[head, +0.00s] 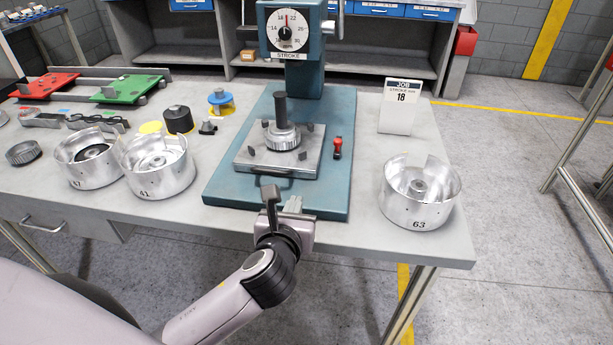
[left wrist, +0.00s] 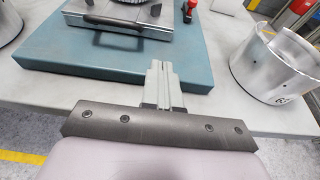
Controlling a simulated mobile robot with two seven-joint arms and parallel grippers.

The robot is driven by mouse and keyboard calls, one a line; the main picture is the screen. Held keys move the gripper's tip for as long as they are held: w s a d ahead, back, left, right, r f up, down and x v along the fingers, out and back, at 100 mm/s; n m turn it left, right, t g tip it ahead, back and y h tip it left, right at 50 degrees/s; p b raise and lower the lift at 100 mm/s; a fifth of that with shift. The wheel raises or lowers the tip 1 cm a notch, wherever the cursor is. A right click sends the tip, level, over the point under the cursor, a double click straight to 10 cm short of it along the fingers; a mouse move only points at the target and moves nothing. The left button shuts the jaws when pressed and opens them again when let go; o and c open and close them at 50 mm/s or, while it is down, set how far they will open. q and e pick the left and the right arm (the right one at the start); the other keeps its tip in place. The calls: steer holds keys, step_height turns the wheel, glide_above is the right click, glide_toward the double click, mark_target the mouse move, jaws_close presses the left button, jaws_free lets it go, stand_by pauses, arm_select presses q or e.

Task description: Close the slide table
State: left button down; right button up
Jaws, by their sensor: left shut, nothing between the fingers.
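The slide table (head: 250,159) is a grey metal plate on the teal press base (head: 225,185). It carries a toothed round part (head: 283,138) with a dark upright post. Its dark bar handle (head: 268,171) is on the front edge and also shows in the left wrist view (left wrist: 115,24). My left gripper (head: 293,204) is at the front edge of the base, in front of and slightly right of the handle, apart from it. Its fingers (left wrist: 160,70) are shut and empty. My right gripper is in neither view.
The press column with its stroke dial (head: 287,32) stands behind the slide table. A red-topped lever (head: 337,147) is on the base at right. Metal drum 63 (head: 419,207) stands right; drum 41 (head: 157,178) stands left. A job card (head: 396,118) stands behind drum 63.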

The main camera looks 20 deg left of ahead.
arm_select(q)
glide_toward(307, 172)
steer(key=x, duration=0.5)
steer(key=shift+s+f, duration=0.1)
steer(key=shift+f, duration=0.05)
steer(key=shift+w+a, duration=0.25)
steer(key=shift+w, duration=0.5)
steer(key=shift+w, duration=0.15)
